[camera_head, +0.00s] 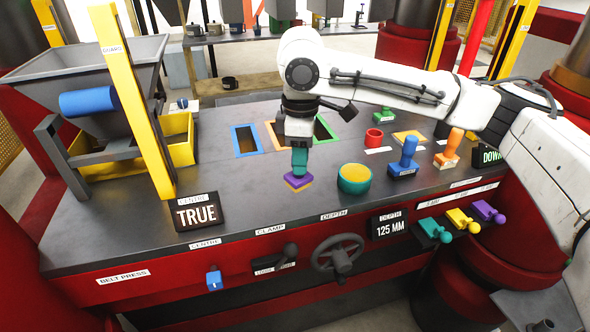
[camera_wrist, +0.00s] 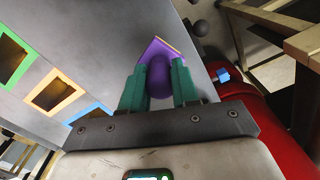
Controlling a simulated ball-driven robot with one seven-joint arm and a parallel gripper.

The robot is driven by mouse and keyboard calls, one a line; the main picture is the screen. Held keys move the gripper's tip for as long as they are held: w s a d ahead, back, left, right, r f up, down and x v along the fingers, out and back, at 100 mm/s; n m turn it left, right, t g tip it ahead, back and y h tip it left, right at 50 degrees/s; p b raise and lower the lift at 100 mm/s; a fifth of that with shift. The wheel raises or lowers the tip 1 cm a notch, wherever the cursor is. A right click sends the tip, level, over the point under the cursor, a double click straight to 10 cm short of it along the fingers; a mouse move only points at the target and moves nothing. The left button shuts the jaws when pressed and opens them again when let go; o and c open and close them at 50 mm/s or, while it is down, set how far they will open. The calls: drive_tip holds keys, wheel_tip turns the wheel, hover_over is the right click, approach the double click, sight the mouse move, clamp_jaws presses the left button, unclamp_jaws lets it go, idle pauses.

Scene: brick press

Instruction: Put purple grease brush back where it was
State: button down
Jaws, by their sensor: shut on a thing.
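My gripper (camera_head: 299,163) has teal fingers, shut on a purple stamp-like thing, which I take to be the purple grease brush (camera_head: 298,182). In the wrist view its rounded purple handle (camera_wrist: 159,80) sits between the two fingers (camera_wrist: 160,88). Its flat purple base has a yellow-orange edge and lies beyond the fingertips. In the head view it is low over the grey bench (camera_head: 250,205), left of a round yellow-and-green tin (camera_head: 354,180). I cannot tell whether its base touches the bench.
Colour-framed openings, one blue (camera_head: 235,141), lie behind. A TRUE display (camera_head: 197,212) stands at front left. Bench between is clear.

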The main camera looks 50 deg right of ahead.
drive_tip(key=shift+w+d+f, duration=0.25)
drive_tip(key=shift+w+f, duration=0.45)
drive_tip(key=shift+f, duration=0.25)
drive_tip(key=shift+w+d+f+p, duration=0.15)
drive_tip(key=shift+f+p, duration=0.35)
drive_tip(key=shift+f, duration=1.3)
drive_tip(key=c, duration=0.8)
unclamp_jaws()
drive_tip(key=shift+c, duration=0.2)
drive_tip(key=shift+w+r, duration=0.1)
wheel_tip(320, 180, up, 12)
drive_tip(key=b, duration=0.1)
